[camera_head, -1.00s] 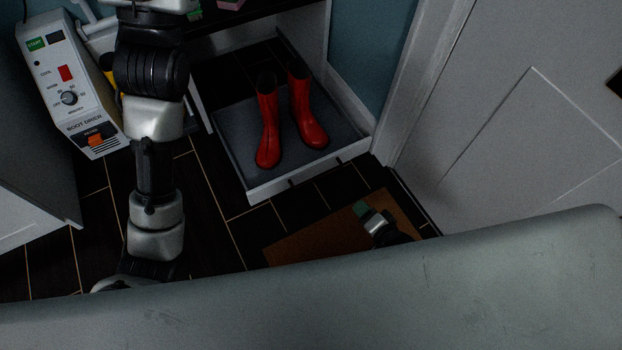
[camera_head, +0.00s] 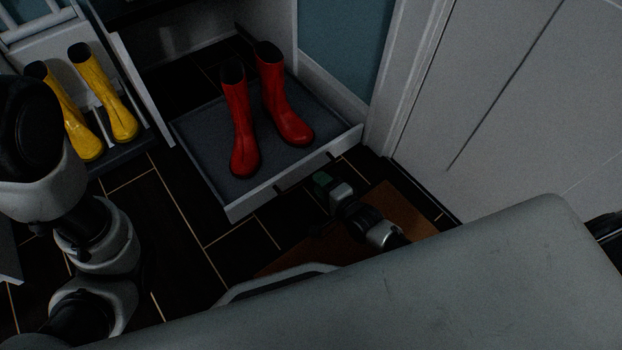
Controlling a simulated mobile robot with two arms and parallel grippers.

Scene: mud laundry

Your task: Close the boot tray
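The boot tray (camera_head: 195,130) is a grey-floored pull-out tray with a pale front edge, pulled out from under a bench. A pair of red boots (camera_head: 241,130) stands upright on it.
Yellow boots (camera_head: 98,92) stand on another tray to the left. A brown mat (camera_head: 400,212) lies on the dark tiled floor in front of the boot tray. A white door (camera_head: 510,110) and its frame are close on the right. My own grey body covers the bottom.

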